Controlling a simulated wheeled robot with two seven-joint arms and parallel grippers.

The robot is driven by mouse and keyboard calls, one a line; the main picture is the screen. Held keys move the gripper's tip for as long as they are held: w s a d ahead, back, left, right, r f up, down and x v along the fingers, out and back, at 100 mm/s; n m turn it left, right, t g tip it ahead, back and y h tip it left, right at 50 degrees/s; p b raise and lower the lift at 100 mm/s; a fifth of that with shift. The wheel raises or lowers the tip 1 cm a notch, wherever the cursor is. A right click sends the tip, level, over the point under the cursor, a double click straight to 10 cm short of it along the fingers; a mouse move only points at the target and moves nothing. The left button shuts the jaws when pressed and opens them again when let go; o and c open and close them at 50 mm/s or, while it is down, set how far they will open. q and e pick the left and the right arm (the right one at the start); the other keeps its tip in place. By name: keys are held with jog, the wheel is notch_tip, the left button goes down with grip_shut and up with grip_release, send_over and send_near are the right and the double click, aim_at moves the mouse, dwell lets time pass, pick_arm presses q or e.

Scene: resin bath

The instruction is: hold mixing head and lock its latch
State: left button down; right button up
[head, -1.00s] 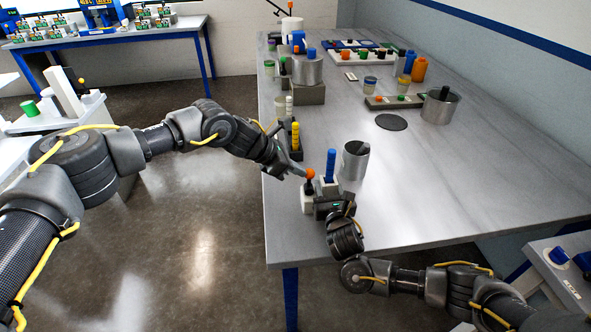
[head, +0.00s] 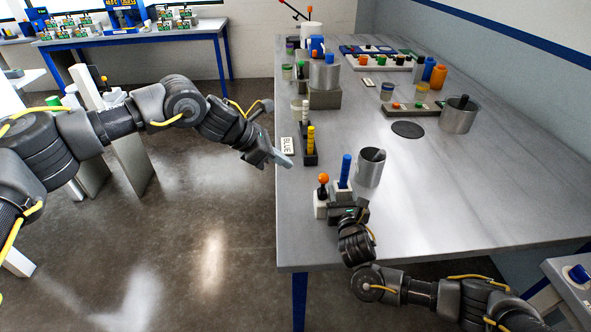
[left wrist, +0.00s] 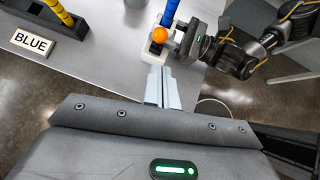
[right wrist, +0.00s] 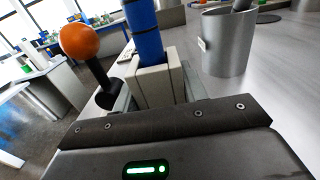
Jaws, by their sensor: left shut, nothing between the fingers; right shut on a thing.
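The mixing head, a pale block (right wrist: 155,88) with an upright blue handle (head: 345,170), stands near the table's front left corner. Its latch lever has an orange ball knob (head: 323,178) on a black stem; in the right wrist view the lever (right wrist: 80,40) leans left, away from the blue handle. My right gripper (head: 345,204) is shut on the pale block. My left gripper (head: 284,160) is shut and empty, up and left of the knob and apart from it. In the left wrist view the knob (left wrist: 160,34) shows beyond the closed fingertips (left wrist: 158,72).
A metal cup (head: 370,168) stands just right of the mixing head. A rack with yellow rods (head: 310,140) and a BLUE sign (head: 288,145) are along the left edge. A metal pot (head: 459,116) and a dark disc (head: 408,129) are farther back. The table's right front is clear.

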pick_arm(q)
jog(key=shift+d+r+v, duration=0.1)
jog(key=shift+v, duration=0.7)
jog(key=shift+d+r+v, duration=0.1)
jog(key=shift+v, duration=0.7)
pick_arm(e)
jog(key=o, duration=1.3)
